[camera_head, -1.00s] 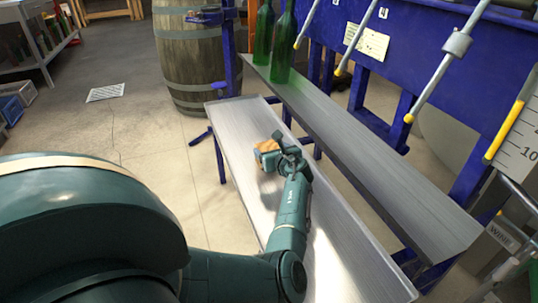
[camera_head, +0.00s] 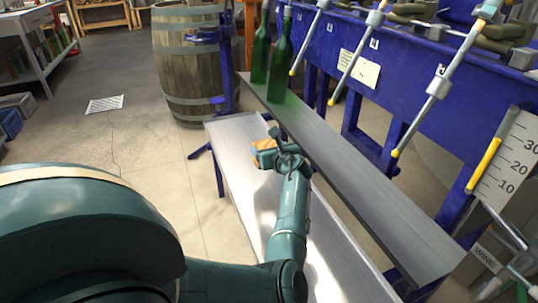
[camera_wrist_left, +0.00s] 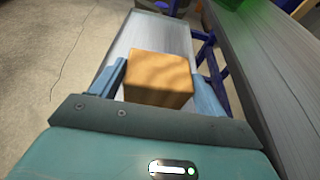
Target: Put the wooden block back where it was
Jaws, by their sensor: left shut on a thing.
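The wooden block (camera_wrist_left: 158,78) is an orange-brown cube between the two fingers of my left gripper (camera_wrist_left: 160,88) in the left wrist view. In the head view the block (camera_head: 265,144) shows at the tip of my left gripper (camera_head: 270,156), partly hidden by it. The gripper is shut on the block. Both are over the lower metal shelf (camera_head: 240,185). I cannot tell whether the block touches that shelf. My right gripper is not in view.
A higher metal shelf (camera_head: 350,165) runs along the blue filling machine (camera_head: 400,85), close to the right of my gripper. Two green bottles (camera_head: 280,62) stand at its far end. A barrel (camera_head: 188,70) stands behind the lower shelf.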

